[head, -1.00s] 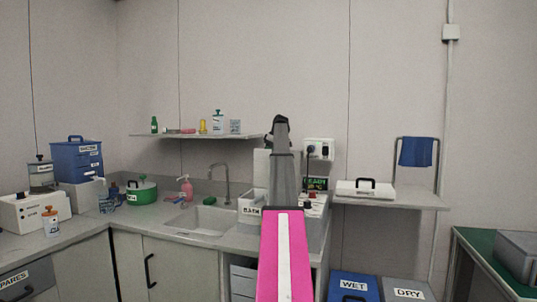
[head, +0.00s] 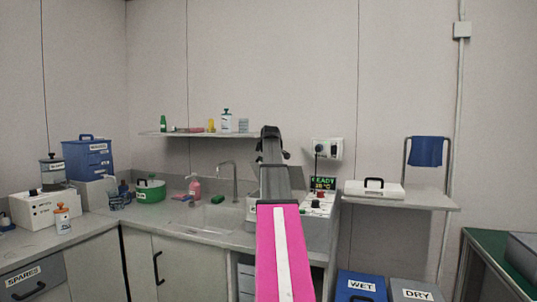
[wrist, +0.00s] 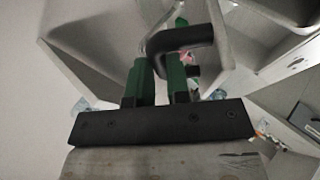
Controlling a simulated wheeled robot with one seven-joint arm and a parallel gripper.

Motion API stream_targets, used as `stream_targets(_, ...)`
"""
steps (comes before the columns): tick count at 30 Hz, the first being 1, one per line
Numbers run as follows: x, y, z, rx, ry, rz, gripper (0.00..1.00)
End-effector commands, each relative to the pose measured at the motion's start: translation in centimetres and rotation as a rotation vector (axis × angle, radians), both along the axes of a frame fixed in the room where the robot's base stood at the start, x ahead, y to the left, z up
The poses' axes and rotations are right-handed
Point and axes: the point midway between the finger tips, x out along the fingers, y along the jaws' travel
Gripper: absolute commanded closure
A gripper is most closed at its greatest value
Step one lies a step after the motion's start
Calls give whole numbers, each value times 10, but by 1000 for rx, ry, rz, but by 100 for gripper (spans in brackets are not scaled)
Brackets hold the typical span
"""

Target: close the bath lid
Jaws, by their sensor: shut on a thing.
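My gripper (wrist: 158,68) has green fingers shut on a black bar handle (wrist: 188,38) in the wrist view. Pale panels beside the handle belong to the lid or bath, but their edges are hard to separate. In the head view, the bath (head: 251,211) stands on the counter right of the sink, largely behind my pink and grey arm. My gripper's dark end (head: 270,133) is above the bath, with its fingers hidden. The bath lid cannot be made out clearly there, so its angle is uncertain.
A control panel with knobs (head: 318,203) and a green READY display (head: 322,183) are right of my arm. A white case with a black handle (head: 374,189) sits on the right shelf (head: 425,200). The sink (head: 208,219) is left; WET (head: 360,286) and DRY (head: 415,291) bins are below.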

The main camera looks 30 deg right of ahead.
Motion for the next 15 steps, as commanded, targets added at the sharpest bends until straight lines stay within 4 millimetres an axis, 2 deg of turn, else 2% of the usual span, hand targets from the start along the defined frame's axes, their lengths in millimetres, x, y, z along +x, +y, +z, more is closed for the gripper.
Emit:
stream_targets(1, -13, 10, -9, -34, -27, 0, 100)
stream_targets(3, -20, 19, -17, -85, -70, 1, 100)
stream_targets(15, -48, 53, -65, -350, -294, 1, 100)
